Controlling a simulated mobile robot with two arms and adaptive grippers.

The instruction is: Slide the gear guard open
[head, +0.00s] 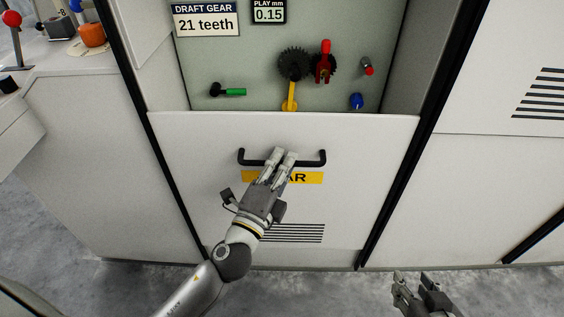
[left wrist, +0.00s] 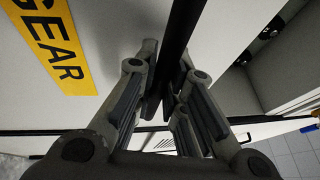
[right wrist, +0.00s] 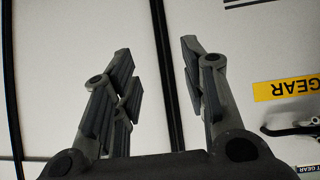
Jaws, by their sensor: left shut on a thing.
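The gear guard (head: 190,165) is a white panel with a black bar handle (head: 314,162) and a yellow GEAR label. In the head view its top edge sits below an open bay in which gears show. My left gripper (head: 281,155) is shut on the middle of the handle and partly hides the label. In the left wrist view the black bar (left wrist: 183,32) runs between the left fingers. My right gripper (head: 413,280) is low at the right, away from the guard. In the right wrist view its fingers (right wrist: 158,75) are apart with nothing between them.
The bay holds a dark gear (head: 294,63), a red-handled part (head: 324,62), a yellow lever (head: 290,97), a green-handled part (head: 232,92) and a blue knob (head: 356,101). Black posts flank the guard. A bench with coloured knobs stands at the left. Grey floor lies in front.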

